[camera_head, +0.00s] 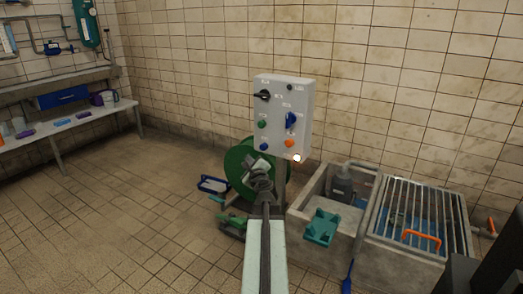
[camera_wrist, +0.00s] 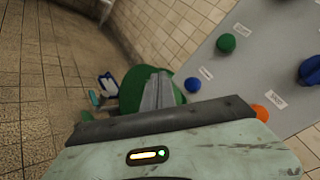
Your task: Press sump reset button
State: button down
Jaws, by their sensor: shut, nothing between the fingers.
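A grey control panel (camera_head: 276,110) stands on a post near the tiled wall. It carries a black selector (camera_head: 263,95), a green button (camera_head: 262,124), a blue button (camera_head: 264,147), a blue knob (camera_head: 291,120), an orange button (camera_head: 290,143) and a bright white round part (camera_head: 297,158). My gripper (camera_head: 261,170) is shut and empty, just below the blue button in the head view. In the wrist view its fingers (camera_wrist: 158,88) point left of the blue button (camera_wrist: 192,85), apparently apart from it.
A green hose reel (camera_head: 238,160) stands behind my gripper. A concrete sump (camera_head: 305,195) with a grating (camera_head: 425,205) and a teal part (camera_head: 322,227) lies at right. A bench (camera_head: 80,125) lines the left wall. Floor at left is mostly clear.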

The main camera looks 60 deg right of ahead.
aim_at(261, 148)
jog(key=d, duration=0.7)
jog(key=shift+d, duration=0.2)
jog(key=shift+d, duration=0.1)
dwell(1.6)
jog(key=shift+d, duration=0.35)
jog(key=shift+d, duration=0.95)
dwell(0.9)
jog(key=shift+a, duration=1.4)
